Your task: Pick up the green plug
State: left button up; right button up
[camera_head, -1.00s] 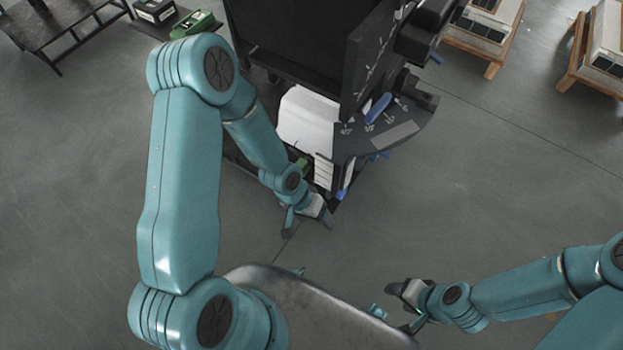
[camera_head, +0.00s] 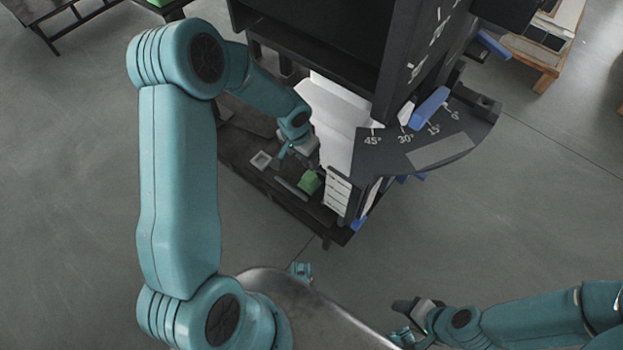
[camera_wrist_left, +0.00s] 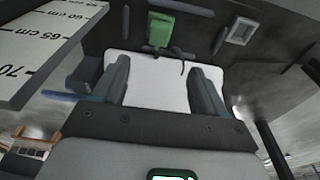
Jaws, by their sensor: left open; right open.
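The green plug (camera_head: 310,182) lies on the dark lower shelf of the black machine, just left of a stack of white strips. In the left wrist view the green plug (camera_wrist_left: 160,30) is near the top, beyond the fingertips. My left gripper (camera_head: 291,156) is above the shelf, up and to the left of the plug in the head view. In the left wrist view its two fingers (camera_wrist_left: 160,88) are apart, with only a white surface showing between them. My right gripper (camera_head: 408,312) is open and empty at the lower right, away from the machine.
A small grey square frame (camera_head: 262,160) is on the shelf left of the plug. A white panel (camera_head: 332,115) and an angle-marked plate (camera_head: 440,150) with a blue handle stand close behind and right. A ruler (camera_wrist_left: 40,50) is near in the wrist view. Open floor lies in front.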

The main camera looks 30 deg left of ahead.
pick_arm(q)
jog(key=b, duration=0.4)
send_near(309, 177)
notch_tip(309, 177, down, 5)
jog(key=shift+w+f, duration=0.1)
jog(key=shift+w, duration=0.1)
jog(key=f, duration=0.2)
jog(key=w+f+b, duration=0.1)
jog(key=f, duration=0.2)
jog(key=shift+w+d+f, duration=0.15)
jog(key=shift+w+f, duration=0.05)
jog(key=shift+w, duration=0.05)
jog(key=shift+c, duration=0.3)
jog(key=c, duration=0.9)
